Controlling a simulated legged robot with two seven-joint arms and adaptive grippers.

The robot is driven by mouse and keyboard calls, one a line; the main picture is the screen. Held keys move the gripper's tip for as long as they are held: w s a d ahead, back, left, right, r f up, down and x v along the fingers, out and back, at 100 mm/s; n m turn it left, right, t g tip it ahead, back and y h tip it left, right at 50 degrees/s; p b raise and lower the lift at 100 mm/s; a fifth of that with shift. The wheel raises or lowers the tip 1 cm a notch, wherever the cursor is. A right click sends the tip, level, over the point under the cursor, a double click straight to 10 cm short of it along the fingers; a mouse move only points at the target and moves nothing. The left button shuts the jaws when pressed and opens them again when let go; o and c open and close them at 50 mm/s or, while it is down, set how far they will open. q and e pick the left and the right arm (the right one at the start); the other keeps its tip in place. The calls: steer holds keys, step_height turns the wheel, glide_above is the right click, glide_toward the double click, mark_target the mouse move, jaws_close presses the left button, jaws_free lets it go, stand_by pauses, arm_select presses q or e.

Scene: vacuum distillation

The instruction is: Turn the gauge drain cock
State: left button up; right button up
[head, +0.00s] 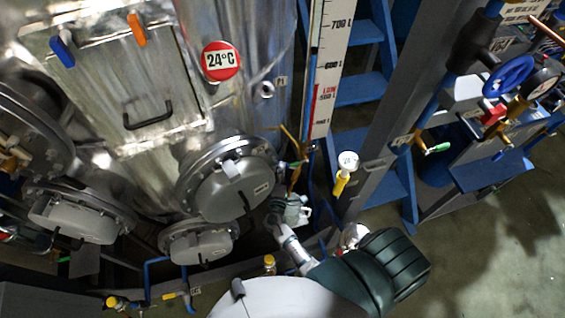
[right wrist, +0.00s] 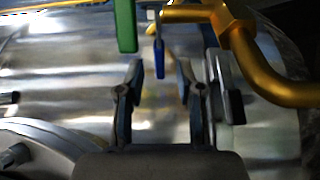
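The level gauge (head: 330,60) is a tall white scale in the head view. Near its foot is brass pipework (head: 293,175) with a green handle (head: 283,165) and a blue handle (head: 300,163). In the right wrist view, the brass pipe (right wrist: 240,45), green handle (right wrist: 125,25) and narrow blue handle (right wrist: 159,50) show close up. I cannot tell for certain which handle is the drain cock's. My right gripper (right wrist: 160,75) is open, with the blue handle's lower end in line with the gap between its fingertips. Whether they touch is unclear. My left gripper is out of view.
The shiny tank (head: 240,50) stands behind the pipework, with a round flanged cover (head: 235,185) left of my gripper. A yellow-handled valve (head: 341,182) and a grey post (head: 385,130) stand to the right. Blue steps (head: 360,88) rise behind the gauge.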

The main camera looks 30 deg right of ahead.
steer(key=shift+x, duration=1.65)
steer(key=shift+s, duration=0.2)
jaws_close()
steer(key=shift+f, duration=0.1)
